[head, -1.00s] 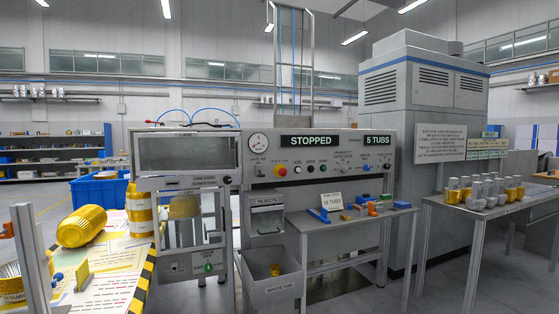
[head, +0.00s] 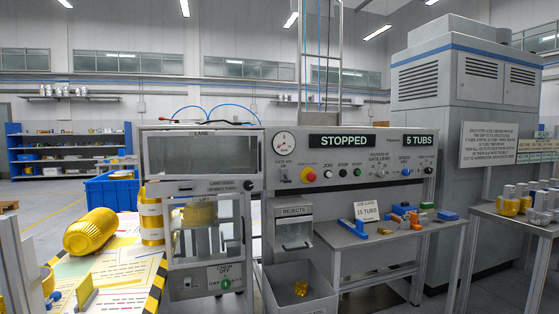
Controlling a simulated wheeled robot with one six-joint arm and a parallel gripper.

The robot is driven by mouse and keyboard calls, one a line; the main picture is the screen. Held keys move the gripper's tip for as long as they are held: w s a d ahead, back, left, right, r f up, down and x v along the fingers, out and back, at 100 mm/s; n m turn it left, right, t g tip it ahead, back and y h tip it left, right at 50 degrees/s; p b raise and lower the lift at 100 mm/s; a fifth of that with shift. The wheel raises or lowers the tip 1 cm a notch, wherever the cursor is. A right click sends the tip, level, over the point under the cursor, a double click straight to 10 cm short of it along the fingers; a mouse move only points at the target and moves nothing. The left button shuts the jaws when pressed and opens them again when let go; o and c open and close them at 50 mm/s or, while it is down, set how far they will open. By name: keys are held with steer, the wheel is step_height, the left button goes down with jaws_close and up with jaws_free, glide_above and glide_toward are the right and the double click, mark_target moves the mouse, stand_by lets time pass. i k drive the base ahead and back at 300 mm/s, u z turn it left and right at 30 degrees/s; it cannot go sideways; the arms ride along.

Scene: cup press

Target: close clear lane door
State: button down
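The clear lane door (head: 204,153) is a wide see-through pane in a pale grey frame, under a LANE label at the upper left of the machine. I cannot tell whether it is fully shut. A small label and a dark knob or catch (head: 248,185) sit just below its right corner. Below is the lift bay (head: 205,213), with a gold tub dimly visible inside. My gripper is not in this view.
The control panel (head: 345,141) reads STOPPED and 5 TUBS. A waste bin (head: 301,290) juts out below the rejects chute (head: 294,232). A table with gold tubs (head: 93,232) stands at left. Right of the bin is a side table (head: 375,238) with small parts.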

mark_target(148, 176)
steer(key=u, duration=0.2)
steer(key=i, duration=0.7)
steer(key=u, duration=0.55)
